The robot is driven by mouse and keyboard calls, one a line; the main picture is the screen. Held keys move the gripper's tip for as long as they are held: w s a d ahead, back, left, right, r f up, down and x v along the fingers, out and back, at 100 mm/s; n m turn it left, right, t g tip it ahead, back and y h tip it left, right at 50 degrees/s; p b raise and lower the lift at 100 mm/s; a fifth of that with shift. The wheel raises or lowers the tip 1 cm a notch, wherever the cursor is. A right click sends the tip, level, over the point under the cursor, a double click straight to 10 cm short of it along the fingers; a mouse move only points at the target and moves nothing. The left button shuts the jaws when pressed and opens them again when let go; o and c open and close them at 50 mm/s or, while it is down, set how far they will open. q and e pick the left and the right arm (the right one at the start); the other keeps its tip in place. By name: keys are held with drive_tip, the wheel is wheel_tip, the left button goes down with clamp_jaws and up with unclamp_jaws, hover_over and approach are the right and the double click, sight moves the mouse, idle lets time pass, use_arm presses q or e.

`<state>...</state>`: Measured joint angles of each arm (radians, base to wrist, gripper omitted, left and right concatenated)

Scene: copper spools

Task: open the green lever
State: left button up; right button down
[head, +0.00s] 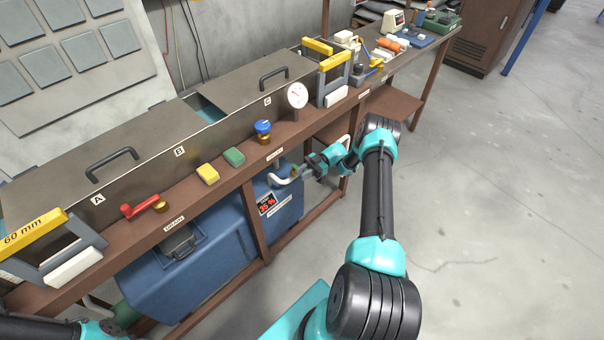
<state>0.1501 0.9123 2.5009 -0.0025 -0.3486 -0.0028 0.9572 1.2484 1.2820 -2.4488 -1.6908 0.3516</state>
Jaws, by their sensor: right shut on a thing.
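My right gripper (302,172) is below the front edge of the bench, beside a white bent pipe (283,180) on the blue tank. It is shut at the small green lever (294,170) by the pipe's end. The fingers cover most of the lever, so its exact angle cannot be told. My left arm shows only at the bottom left edge, and its gripper is out of view.
The brown bench (225,187) stands above the blue tank (215,255). On its front ledge are a red lever (139,207), yellow and green blocks, a blue knob (263,127) and a round gauge (297,95). The grey floor at right is clear.

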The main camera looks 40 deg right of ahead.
drive_tip(key=c, duration=1)
unclamp_jaws()
drive_tip(key=shift+o, duration=0.2)
drive_tip(key=s+d, duration=0.1)
drive_tip(key=d, duration=1.1)
drive_tip(key=shift+s, duration=0.2)
